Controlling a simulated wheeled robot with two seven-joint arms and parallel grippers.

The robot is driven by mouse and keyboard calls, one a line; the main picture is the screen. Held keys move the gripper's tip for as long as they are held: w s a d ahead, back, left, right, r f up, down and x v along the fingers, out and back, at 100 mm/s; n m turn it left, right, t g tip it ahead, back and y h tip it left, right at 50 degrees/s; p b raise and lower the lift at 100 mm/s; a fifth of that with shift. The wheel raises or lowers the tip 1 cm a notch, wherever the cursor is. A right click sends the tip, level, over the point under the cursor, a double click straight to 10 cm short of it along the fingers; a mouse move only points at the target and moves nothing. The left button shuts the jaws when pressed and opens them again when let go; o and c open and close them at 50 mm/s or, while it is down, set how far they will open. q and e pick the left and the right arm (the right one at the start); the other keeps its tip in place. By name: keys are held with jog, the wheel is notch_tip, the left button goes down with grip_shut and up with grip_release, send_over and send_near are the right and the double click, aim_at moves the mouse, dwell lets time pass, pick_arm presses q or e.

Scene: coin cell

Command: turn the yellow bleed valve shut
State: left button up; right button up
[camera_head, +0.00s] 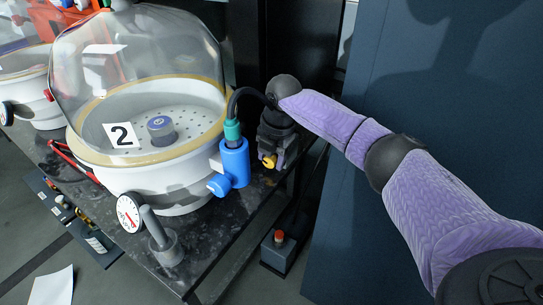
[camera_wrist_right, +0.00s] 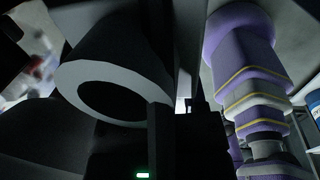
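A small yellow part (camera_head: 268,161), which looks like the bleed valve's handle, shows in the head view just right of the blue fitting (camera_head: 234,163) on vacuum chamber 2. My right gripper (camera_head: 271,157) points down right at it, and its dark body covers most of what lies behind. I cannot tell whether the fingers touch or hold the yellow part. My left gripper is not in view.
The glass dome (camera_head: 140,50) stands over the white chamber base (camera_head: 165,180) with label 2. A black hose joins the blue fitting. A gauge (camera_head: 130,212) and a metal post (camera_head: 160,240) stand at the front. A red-button box (camera_head: 279,245) is below the dark bench.

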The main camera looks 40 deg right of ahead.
grip_shut()
jog(key=shift+r+g, duration=0.1)
jog(key=shift+g, duration=0.3)
jog(key=shift+w+a+f+g+h, duration=0.1)
jog(key=shift+w+f+g+h, duration=0.1)
jog(key=shift+g+h, duration=0.15)
jog(key=g+b, duration=0.1)
jog(key=b, duration=0.2)
jog(key=shift+f+g+h, duration=0.35)
jog(key=shift+r+b, duration=0.15)
jog(key=shift+b, duration=0.4)
jog(key=shift+r+g, duration=0.15)
jog(key=shift+g, duration=0.15)
jog(key=shift+r, duration=0.15)
jog(key=shift+o, duration=1.9)
grip_release()
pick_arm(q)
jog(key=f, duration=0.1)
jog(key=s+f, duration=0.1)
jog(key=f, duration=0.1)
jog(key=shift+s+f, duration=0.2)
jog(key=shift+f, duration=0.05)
pick_arm(e)
jog(key=shift+o, duration=0.2)
